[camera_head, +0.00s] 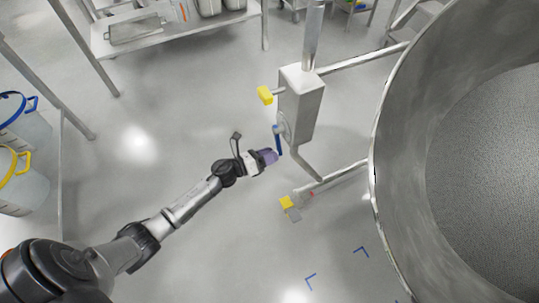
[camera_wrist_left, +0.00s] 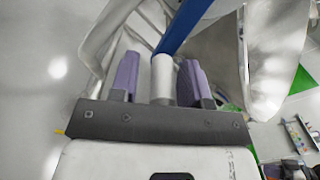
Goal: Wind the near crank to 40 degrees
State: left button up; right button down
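The crank with a blue arm (camera_head: 278,139) sits on the side of a grey box-shaped housing (camera_head: 303,98) on a post. My left gripper (camera_head: 270,156) is at the lower end of that blue arm. In the left wrist view, the crank's pale cylindrical grip (camera_wrist_left: 162,79) stands between the two purple fingers of my left gripper (camera_wrist_left: 160,82). A gap shows on the grip's left; the right finger is very close to it, and contact is unclear. The blue arm (camera_wrist_left: 183,27) runs up and right from there. The crank's angle scale cannot be read. My right gripper is not in view.
A large steel vessel (camera_head: 383,110) fills the right side, joined to the post by pipes. A yellow block (camera_head: 265,95) juts left from the housing, and another yellow piece (camera_head: 286,202) is lower down. Buckets (camera_head: 22,185) stand at the left. The floor between is open.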

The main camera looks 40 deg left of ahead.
pick_arm(q)
jog(key=shift+o, duration=0.5)
jog(key=shift+d, duration=0.1)
jog(key=shift+s, duration=0.1)
jog(key=shift+s, duration=0.25)
jog(key=p+v, duration=0.4)
jog(key=v, duration=0.9)
